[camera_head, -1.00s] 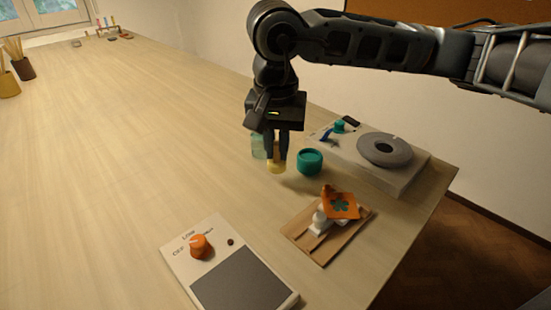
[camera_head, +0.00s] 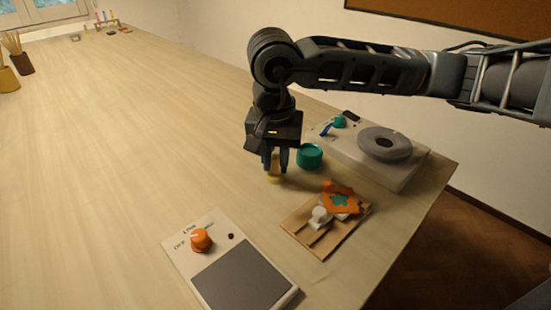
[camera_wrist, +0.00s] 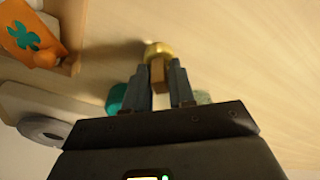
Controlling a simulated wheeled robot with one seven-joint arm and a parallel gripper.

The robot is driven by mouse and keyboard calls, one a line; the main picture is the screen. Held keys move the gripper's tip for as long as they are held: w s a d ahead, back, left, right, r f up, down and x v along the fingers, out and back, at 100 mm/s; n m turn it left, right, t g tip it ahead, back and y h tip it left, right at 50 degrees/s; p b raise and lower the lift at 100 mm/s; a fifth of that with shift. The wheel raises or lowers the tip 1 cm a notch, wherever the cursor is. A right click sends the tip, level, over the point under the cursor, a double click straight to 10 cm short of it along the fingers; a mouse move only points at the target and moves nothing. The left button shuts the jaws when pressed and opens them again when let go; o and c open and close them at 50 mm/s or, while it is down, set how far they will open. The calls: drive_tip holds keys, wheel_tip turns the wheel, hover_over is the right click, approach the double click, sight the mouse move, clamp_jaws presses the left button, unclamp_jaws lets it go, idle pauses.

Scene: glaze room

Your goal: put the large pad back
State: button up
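A round yellow pad (camera_wrist: 158,48) with a wooden handle (camera_wrist: 158,75) is between the fingers of my gripper (camera_wrist: 163,82) in the wrist view. The fingers are closed on the handle. In the head view, my gripper (camera_head: 276,160) points down, with the yellow pad (camera_head: 274,179) below its tips, at or just above the table. I cannot tell whether it touches. A wooden board (camera_head: 318,248) lies to the right and nearer, with a white piece (camera_head: 320,217) and an orange tile with a teal flower (camera_head: 341,198) on it.
A teal cup (camera_head: 309,156) stands just right of my gripper. A device with a grey disc (camera_head: 384,144) is behind it. A panel with an orange knob (camera_head: 201,240) lies in front. Small coloured items (camera_head: 106,20) stand at the far end. The left table (camera_head: 120,130) is clear.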

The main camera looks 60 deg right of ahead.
sight(275, 176)
drive_tip(key=o, duration=0.3)
wheel_tip(275, 176, up, 12)
drive_tip(key=a, duration=0.1)
drive_tip(key=shift+s, duration=0.2)
idle(0.4)
